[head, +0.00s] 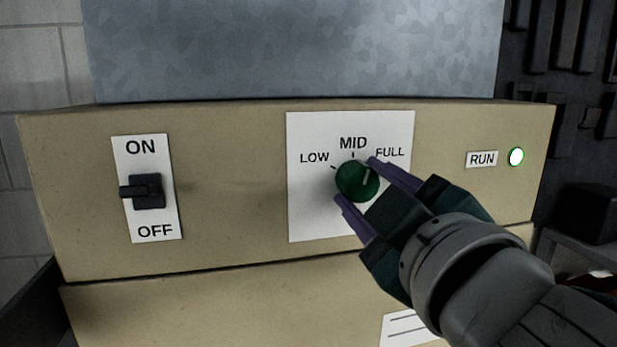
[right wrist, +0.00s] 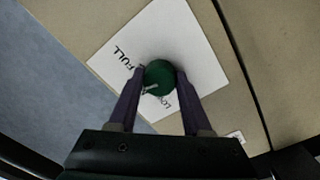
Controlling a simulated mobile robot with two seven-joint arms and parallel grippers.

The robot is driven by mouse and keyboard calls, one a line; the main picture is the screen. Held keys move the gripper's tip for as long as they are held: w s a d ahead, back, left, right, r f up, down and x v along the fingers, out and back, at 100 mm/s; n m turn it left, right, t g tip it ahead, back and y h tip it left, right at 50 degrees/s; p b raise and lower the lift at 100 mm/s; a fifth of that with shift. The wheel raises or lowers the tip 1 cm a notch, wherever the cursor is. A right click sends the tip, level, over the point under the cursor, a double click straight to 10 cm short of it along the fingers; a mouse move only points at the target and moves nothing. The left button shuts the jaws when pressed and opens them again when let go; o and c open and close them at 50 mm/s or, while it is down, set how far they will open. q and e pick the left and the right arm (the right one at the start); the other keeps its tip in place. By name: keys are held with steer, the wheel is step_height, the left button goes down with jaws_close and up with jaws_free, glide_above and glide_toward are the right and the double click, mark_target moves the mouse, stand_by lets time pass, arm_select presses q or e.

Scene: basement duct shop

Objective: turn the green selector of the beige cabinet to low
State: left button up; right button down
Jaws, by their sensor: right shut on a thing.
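The beige cabinet (head: 235,180) fills the middle of the head view. Its green selector (head: 353,181) is a round knob on a white plate (head: 309,205) marked LOW, MID and FULL. In the right wrist view, the gripper (right wrist: 160,76) has one finger on each side of the green selector (right wrist: 158,74). My left gripper is in neither view.
A black switch (head: 148,191) on an ON/OFF plate sits left on the cabinet front. A lit lamp (head: 516,157) beside the RUN label is at the right. A grey metal duct (head: 290,50) rises above the cabinet. The front between switch and selector plate is clear.

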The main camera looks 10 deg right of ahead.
steer(key=n+p, duration=0.1)
steer(key=n, duration=0.3)
steer(key=shift+r, duration=0.15)
steer(key=n+p, duration=0.1)
steer(key=n, duration=0.3)
steer(key=shift+n, duration=0.3)
steer(key=n+p, duration=0.1)
steer(key=n, duration=0.4)
steer(key=shift+p, duration=0.35)
steer(key=shift+n+y, duration=0.3)
steer(key=shift+n, duration=0.5)
steer(key=shift+c, duration=1.7)
jaws_free()
